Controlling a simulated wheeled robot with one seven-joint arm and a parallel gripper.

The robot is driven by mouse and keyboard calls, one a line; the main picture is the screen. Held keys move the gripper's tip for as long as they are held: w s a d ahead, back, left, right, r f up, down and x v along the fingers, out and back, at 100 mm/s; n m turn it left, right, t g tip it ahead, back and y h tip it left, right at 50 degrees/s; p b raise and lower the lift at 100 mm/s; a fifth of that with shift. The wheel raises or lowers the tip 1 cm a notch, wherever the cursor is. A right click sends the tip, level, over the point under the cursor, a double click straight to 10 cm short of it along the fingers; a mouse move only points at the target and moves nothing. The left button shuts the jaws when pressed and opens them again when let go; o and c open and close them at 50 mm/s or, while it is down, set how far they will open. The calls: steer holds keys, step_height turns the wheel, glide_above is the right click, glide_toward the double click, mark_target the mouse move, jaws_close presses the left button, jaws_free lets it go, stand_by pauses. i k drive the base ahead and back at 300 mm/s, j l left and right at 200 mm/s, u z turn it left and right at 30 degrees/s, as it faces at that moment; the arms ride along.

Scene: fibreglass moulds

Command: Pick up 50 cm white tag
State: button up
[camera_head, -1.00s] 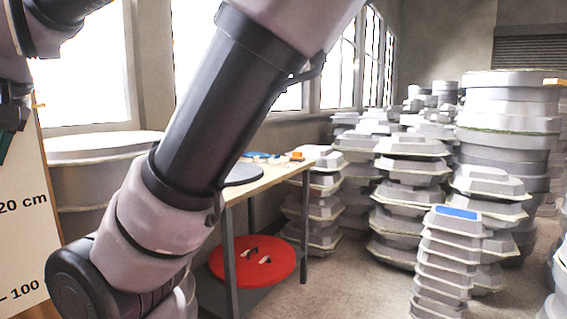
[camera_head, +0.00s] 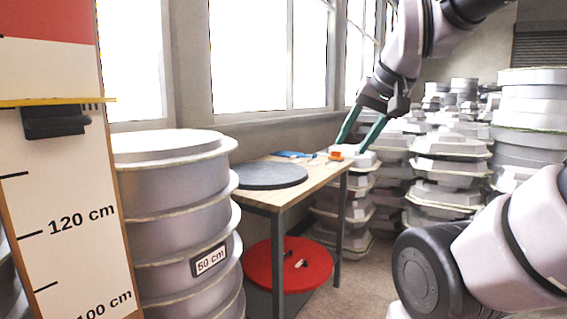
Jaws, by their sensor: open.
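The white tag (camera_head: 211,260) reading "50 cm" in a dark frame is on the side of a stack of round grey moulds (camera_head: 180,225), left of the table. My gripper (camera_head: 352,146) has two green fingers, spread apart and empty. It points down and left, near the right end of the table in the picture. The tag is well to the left of and below the gripper, with clear space around it.
A wooden table (camera_head: 328,172) holds a dark disc (camera_head: 270,176) and small blue and orange items. A red disc (camera_head: 288,266) rests on its lower shelf. A measuring board (camera_head: 70,215) stands at the left. Several mould stacks (camera_head: 452,148) fill the right.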

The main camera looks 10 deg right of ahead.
mark_target(293, 159)
steer(key=z, duration=0.25)
steer(key=i+l, duration=0.3)
steer(key=i, duration=0.2)
steer(key=i+l, duration=0.35)
steer(key=i, duration=0.2)
steer(key=i+l, duration=0.3)
steer(key=i, duration=0.2)
steer(key=i+l, duration=0.3)
steer(key=i, duration=0.2)
steer(key=i+l, duration=0.3)
steer(key=i, duration=0.25)
steer(key=i+l+u, duration=0.1)
steer(key=u, duration=0.4)
steer(key=i+l+u, duration=0.2)
steer(key=u, duration=0.25)
steer(key=i+l+u, duration=0.1)
steer(key=l+u, duration=0.2)
steer(key=u, duration=0.2)
